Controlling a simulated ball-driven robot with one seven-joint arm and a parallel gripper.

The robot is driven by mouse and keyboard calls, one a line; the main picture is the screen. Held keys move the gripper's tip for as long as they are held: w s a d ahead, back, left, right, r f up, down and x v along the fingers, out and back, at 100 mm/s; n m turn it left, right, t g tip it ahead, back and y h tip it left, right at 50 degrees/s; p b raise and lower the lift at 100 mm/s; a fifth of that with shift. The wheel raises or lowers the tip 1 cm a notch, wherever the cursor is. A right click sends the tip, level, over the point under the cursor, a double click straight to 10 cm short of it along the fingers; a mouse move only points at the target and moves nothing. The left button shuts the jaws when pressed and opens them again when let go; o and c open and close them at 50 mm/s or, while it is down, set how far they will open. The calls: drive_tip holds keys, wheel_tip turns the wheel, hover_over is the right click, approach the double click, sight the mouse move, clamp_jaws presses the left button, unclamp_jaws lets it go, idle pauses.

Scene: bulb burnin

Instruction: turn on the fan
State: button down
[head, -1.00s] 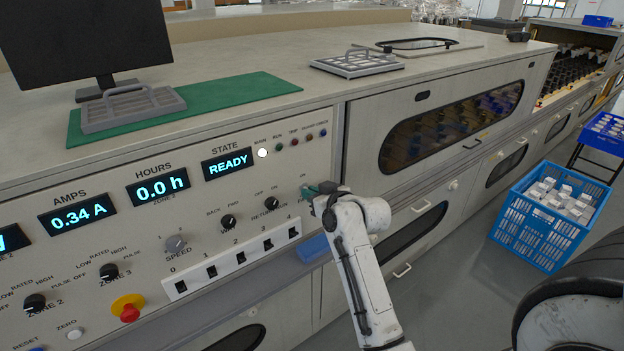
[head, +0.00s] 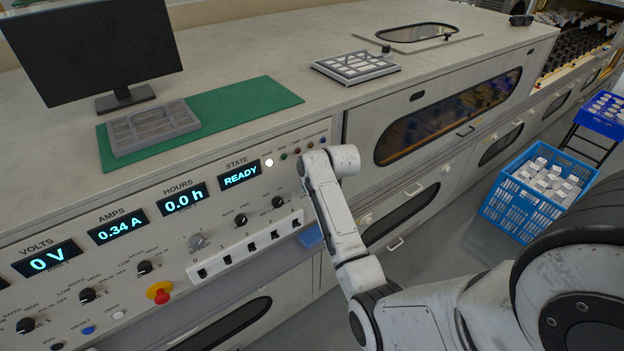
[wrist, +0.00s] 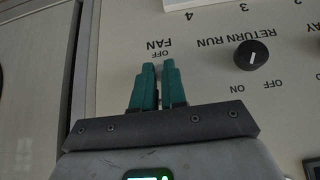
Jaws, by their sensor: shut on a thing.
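My gripper (wrist: 158,70) has its teal fingers close together over the panel by the FAN label (wrist: 157,43), which appears upside down in the wrist view. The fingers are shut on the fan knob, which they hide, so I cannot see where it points. In the head view my arm covers the gripper and the fan spot. The control panel (head: 215,215) shows a STATE display (head: 240,175) reading READY, and the white lamp (head: 269,162) is bright.
The return run knob (wrist: 251,55) sits beside the gripper. A numbered white switch strip (head: 238,253) and a red emergency button (head: 159,292) are on the panel. A monitor (head: 95,50) and wire trays (head: 355,66) stand on top. A blue crate (head: 505,205) is on the floor.

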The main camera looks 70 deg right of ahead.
drive_tip(key=shift+w+r+g+y+p, duration=0.1)
drive_tip(key=shift+g+y+p, duration=0.3)
drive_tip(key=shift+g+p, duration=0.1)
drive_tip(key=c, duration=1.2)
unclamp_jaws()
drive_tip(key=shift+d, duration=0.1)
drive_tip(key=shift+r, duration=0.1)
drive_tip(key=b+v, duration=0.1)
drive_tip(key=v, duration=0.9)
drive_tip(key=shift+r, duration=0.3)
drive_tip(key=s+a+f+n+g+y+b, duration=0.1)
drive_tip(key=s+a+f, duration=0.1)
drive_tip(key=a+f, duration=0.45)
drive_tip(key=s+a+f+n+g+b, duration=0.1)
drive_tip(key=s+a+f+n, duration=0.15)
drive_tip(key=a, duration=0.75)
drive_tip(key=s+a+f+g+y+b, duration=0.1)
drive_tip(key=a+f+b, duration=0.1)
drive_tip(key=a+f, duration=0.45)
drive_tip(key=s+a, duration=0.3)
drive_tip(key=s+a+f+n, duration=0.1)
drive_tip(key=s+a, duration=0.1)
drive_tip(key=a, duration=0.1)
drive_tip(key=s+a+n+g, duration=0.1)
drive_tip(key=s+a, duration=0.2)
drive_tip(key=a, duration=0.1)
drive_tip(key=shift+s+a+f+y+b, duration=0.1)
drive_tip(key=shift+s+f+y+b, duration=0.2)
drive_tip(key=shift+s+y, duration=0.1)
